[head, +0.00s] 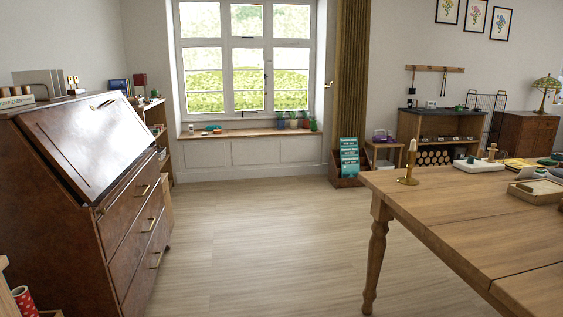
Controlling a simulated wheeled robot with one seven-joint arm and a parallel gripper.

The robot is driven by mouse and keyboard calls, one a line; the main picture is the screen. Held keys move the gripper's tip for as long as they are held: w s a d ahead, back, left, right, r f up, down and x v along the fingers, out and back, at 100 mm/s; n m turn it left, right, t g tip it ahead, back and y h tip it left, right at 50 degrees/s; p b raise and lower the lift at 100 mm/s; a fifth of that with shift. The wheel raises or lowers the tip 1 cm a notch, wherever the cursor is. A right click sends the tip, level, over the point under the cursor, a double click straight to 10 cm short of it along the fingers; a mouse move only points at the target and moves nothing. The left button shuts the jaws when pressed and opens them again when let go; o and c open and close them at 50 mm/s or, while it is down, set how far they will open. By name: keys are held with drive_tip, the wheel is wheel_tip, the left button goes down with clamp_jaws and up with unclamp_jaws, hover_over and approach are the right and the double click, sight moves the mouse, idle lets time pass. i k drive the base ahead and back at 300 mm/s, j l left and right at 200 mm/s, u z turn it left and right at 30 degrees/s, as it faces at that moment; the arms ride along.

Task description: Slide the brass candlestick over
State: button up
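A brass candlestick (408,180) with a pale candle (412,148) stands upright on the wooden table (460,207), close to its far left corner. My gripper is not in the head view, so I cannot see where it is relative to the candlestick or whether it is open or shut.
A dark wooden bureau (125,215) with drawers stands on the left. Open wooden floor (260,240) lies between it and the table. Pegs on a white base (480,165) and a shallow tray (540,190) sit on the table, right of the candlestick. A crate (344,180) stands behind.

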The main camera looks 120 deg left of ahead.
sight(407, 179)
drive_tip(key=u, duration=3.2)
drive_tip(key=z, duration=0.25)
drive_tip(key=i+j+z, duration=0.55)
drive_tip(key=j+z, duration=0.25)
drive_tip(key=i+j, duration=0.2)
drive_tip(key=j, duration=0.15)
drive_tip(key=i+j, duration=0.2)
drive_tip(key=j, duration=0.15)
drive_tip(key=i+j+z, duration=0.1)
drive_tip(key=j, duration=0.25)
drive_tip(key=i+j, duration=0.5)
drive_tip(key=j, duration=0.2)
drive_tip(key=i+j, duration=0.15)
drive_tip(key=j, duration=0.2)
drive_tip(key=z, duration=0.05)
